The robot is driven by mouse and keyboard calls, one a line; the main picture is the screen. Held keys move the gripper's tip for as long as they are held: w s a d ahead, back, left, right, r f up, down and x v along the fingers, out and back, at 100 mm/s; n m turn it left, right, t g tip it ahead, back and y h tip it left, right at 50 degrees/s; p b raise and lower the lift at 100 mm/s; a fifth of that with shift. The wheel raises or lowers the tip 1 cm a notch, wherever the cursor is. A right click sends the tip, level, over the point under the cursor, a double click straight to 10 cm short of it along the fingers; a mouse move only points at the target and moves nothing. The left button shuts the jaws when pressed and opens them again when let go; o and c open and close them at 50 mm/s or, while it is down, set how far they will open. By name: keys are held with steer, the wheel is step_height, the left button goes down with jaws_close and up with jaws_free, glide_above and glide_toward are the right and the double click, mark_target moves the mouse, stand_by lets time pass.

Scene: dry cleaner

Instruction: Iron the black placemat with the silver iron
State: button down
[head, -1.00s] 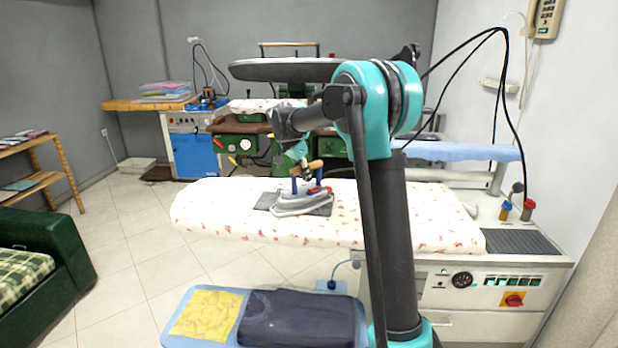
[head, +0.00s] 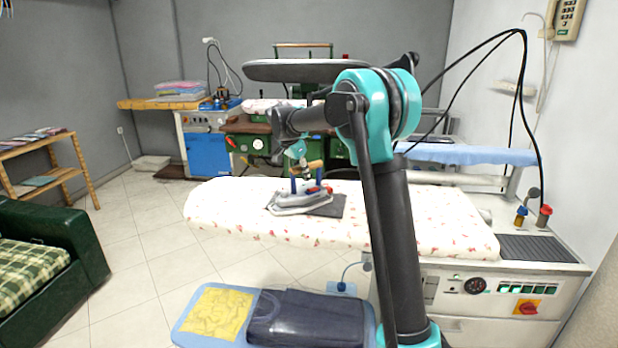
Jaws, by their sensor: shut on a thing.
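The silver iron (head: 298,205) lies flat on the black placemat (head: 330,208), which rests on the floral-covered ironing board (head: 230,208). The iron covers the placemat's left part; the dark right part shows beside it. My gripper (head: 307,174) is above the iron and shut on it near its wooden handle. My arm comes down from the upper right; the fingertips are small and partly hidden.
The board's right end meets a control unit with a dark grille (head: 538,249). In front is a blue stand with a yellow cloth (head: 217,312) and dark folded cloth (head: 308,318). A green sofa (head: 50,240) stands left. The board's left end is clear.

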steer(key=shift+w+a+r, duration=0.1)
steer(key=shift+w+a, duration=0.05)
steer(key=shift+a, duration=0.4)
steer(key=shift+a, duration=0.1)
steer(key=shift+w+a, duration=0.3)
steer(key=shift+a, duration=0.75)
steer(key=shift+w+a, duration=0.3)
steer(key=shift+a, duration=0.8)
steer(key=shift+w+a, duration=0.3)
steer(key=shift+a, duration=0.75)
steer(key=shift+w, duration=0.1)
steer(key=shift+w+d, duration=0.2)
steer(key=shift+w, duration=0.5)
steer(key=shift+w+d, duration=0.25)
steer(key=shift+w, duration=0.4)
steer(key=shift+w+d, duration=0.2)
steer(key=shift+w, duration=0.5)
steer(key=shift+f, duration=0.2)
steer(key=shift+s+d+r, duration=0.1)
steer(key=shift+s+d, duration=0.15)
steer(key=shift+d, duration=0.6)
steer(key=shift+s+d, duration=0.25)
steer(key=shift+d, duration=0.6)
steer(key=shift+d, duration=0.1)
steer(key=shift+s+d+r, duration=0.1)
steer(key=shift+s+d, duration=0.15)
steer(key=shift+d, duration=0.55)
steer(key=shift+s+d, duration=0.2)
steer(key=shift+d, duration=0.6)
